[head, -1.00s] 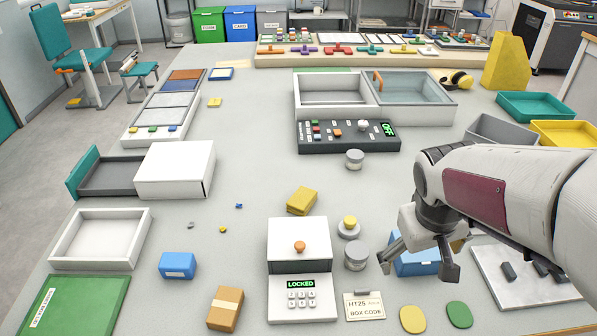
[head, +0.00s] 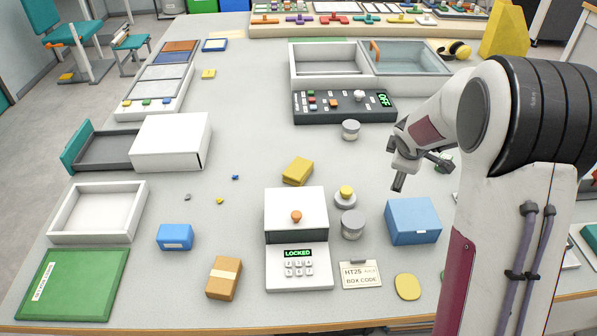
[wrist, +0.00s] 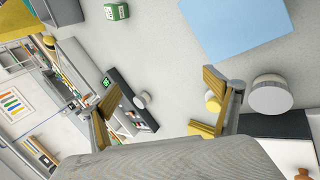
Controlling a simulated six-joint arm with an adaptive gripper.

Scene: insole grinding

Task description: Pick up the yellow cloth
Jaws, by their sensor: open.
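The yellow cloth (head: 297,171) is a small folded mustard-yellow pad. It lies on the table behind the white locked box (head: 296,215) in the head view. My gripper (head: 420,170) is open and empty, above the table to the right of the cloth and behind the blue box (head: 413,221). A clear gap separates it from the cloth. In the wrist view my open gripper (wrist: 165,103) shows its two spread fingers. Yellow patches show by the right finger there, but I cannot tell whether any is the cloth.
A jar with a yellow top (head: 346,196) and a grey jar (head: 352,225) stand right of the cloth. Another grey jar (head: 350,130) and the dark control panel (head: 344,106) lie behind it. Small blue and yellow bits lie to its left, where the table is mostly clear.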

